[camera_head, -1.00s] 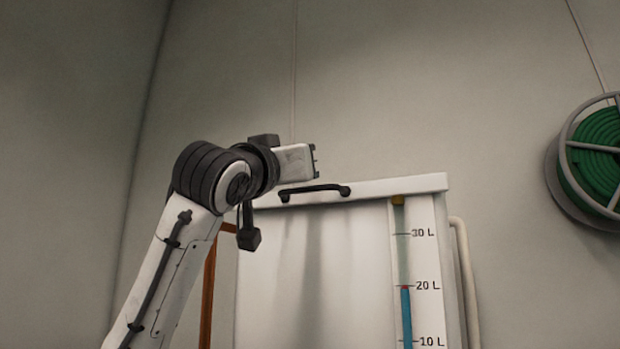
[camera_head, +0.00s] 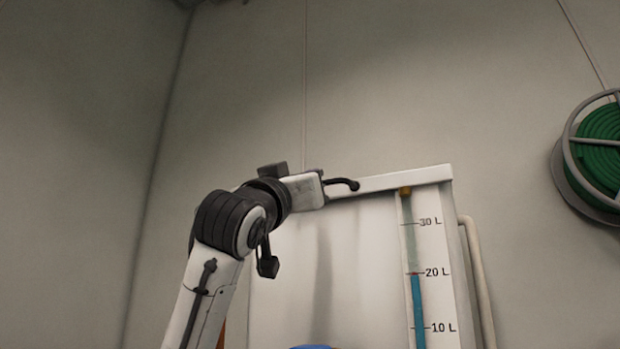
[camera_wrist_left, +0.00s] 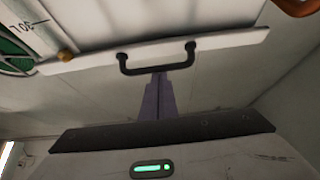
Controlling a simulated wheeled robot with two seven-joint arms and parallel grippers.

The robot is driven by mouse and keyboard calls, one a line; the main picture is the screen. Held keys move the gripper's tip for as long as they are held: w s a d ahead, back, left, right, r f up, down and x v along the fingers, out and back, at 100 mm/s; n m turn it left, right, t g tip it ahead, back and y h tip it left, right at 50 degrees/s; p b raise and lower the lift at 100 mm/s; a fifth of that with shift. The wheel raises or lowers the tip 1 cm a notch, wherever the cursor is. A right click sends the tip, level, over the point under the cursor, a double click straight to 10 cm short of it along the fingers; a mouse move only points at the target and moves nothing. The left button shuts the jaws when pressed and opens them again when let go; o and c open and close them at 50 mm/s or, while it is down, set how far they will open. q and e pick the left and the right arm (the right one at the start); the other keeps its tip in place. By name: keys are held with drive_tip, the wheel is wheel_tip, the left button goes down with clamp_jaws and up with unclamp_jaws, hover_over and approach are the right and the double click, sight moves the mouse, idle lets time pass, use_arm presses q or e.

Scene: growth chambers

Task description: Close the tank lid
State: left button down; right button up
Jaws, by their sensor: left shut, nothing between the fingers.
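The white tank (camera_head: 365,270) stands ahead with a volume scale on its front. Its lid (camera_head: 405,179) shows as a white slab along the tank's top edge, and I see no clear gap under it. A dark handle (camera_head: 343,184) is on the lid's front; it also shows whole in the left wrist view (camera_wrist_left: 157,65). My left gripper (camera_head: 322,178) is beside the handle and covers its left part. In the wrist view its fingers (camera_wrist_left: 160,80) are shut and empty, with their tips at the handle's bar; I cannot tell whether they touch it. My right gripper is not in view.
A green hose reel (camera_head: 597,150) hangs on the wall at the right. A pale pipe (camera_head: 476,275) runs down the tank's right side. A blue object (camera_head: 315,347) barely shows at the bottom edge.

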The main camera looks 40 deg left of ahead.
use_arm(q)
drive_tip(key=shift+w+f+h, duration=0.25)
drive_tip(key=shift+h, duration=0.05)
drive_tip(key=shift+r, duration=0.1)
